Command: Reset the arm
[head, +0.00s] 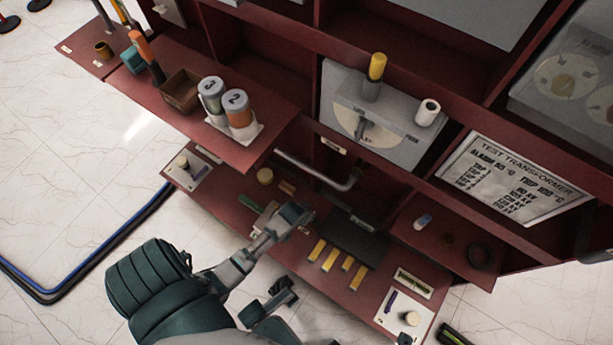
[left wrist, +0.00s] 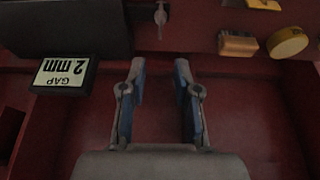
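My left gripper (head: 295,214) reaches over the lower red shelf (head: 222,200) in the head view. In the left wrist view its two fingers (left wrist: 158,105) stand apart, with nothing between them but red surface behind. A dark, grey-jointed part of my body (head: 268,308) shows at the bottom of the head view.
A "GAP 2 mm" sign (left wrist: 65,76) is left of the fingers. A wooden block (left wrist: 237,44) and yellow roll (left wrist: 288,43) lie right. Yellow bars (head: 336,263) lie near a dark plate (head: 350,243). The upper shelf holds numbered cans (head: 237,108). Cables (head: 75,290) cross the floor.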

